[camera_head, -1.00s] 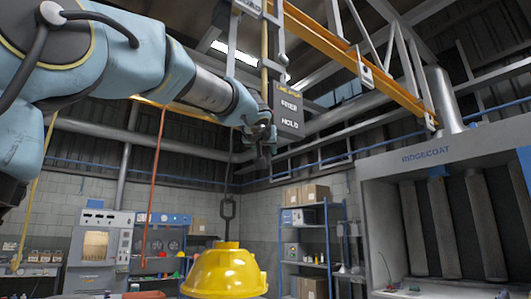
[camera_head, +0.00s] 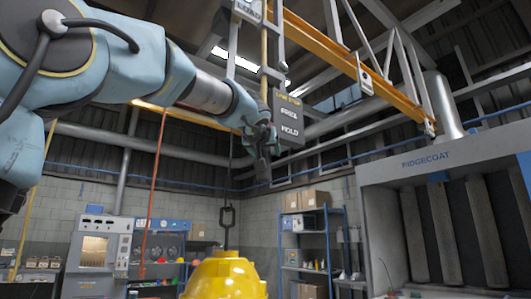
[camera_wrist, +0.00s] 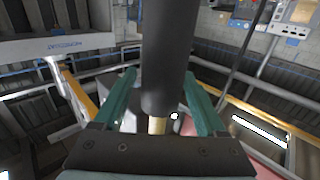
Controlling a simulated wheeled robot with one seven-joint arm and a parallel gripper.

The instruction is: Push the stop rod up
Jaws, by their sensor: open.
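The stop rod is a thin yellow rod (camera_head: 264,45) hanging beside the dark sign marked FREE and HOLD (camera_head: 289,118). In the wrist view a thick dark cylinder (camera_wrist: 168,60), which looks like the rod's grip, stands between my fingers, with a short pale yellow length (camera_wrist: 157,125) at its end. My gripper (camera_head: 264,150) is at the rod's lower part, left of the sign. In the wrist view my gripper (camera_wrist: 160,100) has its two teal fingers apart, one on each side of the cylinder. I cannot tell whether either finger touches it. The arm hides part of the rod in the head view.
A yellow hood (camera_head: 224,277) hangs from a dark hook (camera_head: 227,218) below my gripper. A grey booth marked RIDGECOAT (camera_head: 450,150) stands at right. A blue shelf (camera_head: 310,245) is behind.

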